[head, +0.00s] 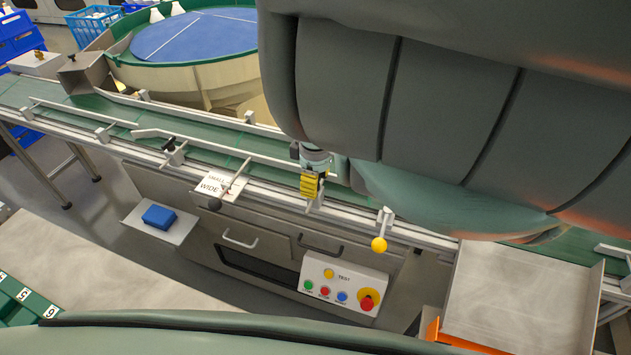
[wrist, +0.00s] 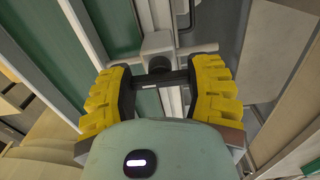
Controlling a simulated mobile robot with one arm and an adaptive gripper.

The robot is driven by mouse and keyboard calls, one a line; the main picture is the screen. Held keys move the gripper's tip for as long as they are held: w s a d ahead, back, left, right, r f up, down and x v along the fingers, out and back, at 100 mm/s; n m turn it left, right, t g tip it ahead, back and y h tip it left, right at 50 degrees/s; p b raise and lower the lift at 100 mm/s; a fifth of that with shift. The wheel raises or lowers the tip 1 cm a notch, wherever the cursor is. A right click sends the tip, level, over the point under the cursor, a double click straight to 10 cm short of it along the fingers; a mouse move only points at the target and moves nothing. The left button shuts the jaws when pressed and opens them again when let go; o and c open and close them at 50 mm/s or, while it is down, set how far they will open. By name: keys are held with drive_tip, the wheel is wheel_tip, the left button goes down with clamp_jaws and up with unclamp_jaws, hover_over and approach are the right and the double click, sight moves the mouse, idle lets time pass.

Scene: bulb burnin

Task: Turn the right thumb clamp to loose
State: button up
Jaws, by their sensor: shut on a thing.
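My gripper (head: 312,186) is at the conveyor's near rail, and its yellow-padded fingers also show in the wrist view (wrist: 162,72). The fingers are closed on the two ends of a dark crossbar, the right thumb clamp (wrist: 176,78). A grey block (wrist: 156,42) sits just beyond the bar. In the head view the gripper hides this clamp. A similar black thumb clamp (head: 171,145) stands farther left on the same rail. I cannot tell how tight either clamp is.
A dark-knobbed lever (head: 214,204) stands at the SMALL/WIDE plate, left of my gripper. A yellow ball lever (head: 379,244) is to its right. Below are a button panel (head: 343,284) and a blue block (head: 159,216) on a shelf. My arm covers the upper right.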

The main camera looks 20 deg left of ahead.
drive_tip(key=shift+n, duration=0.3)
drive_tip(key=o, duration=1.2)
wheel_tip(320, 180, up, 6)
drive_tip(key=shift+w, duration=0.1)
drive_tip(key=shift+r, duration=0.7)
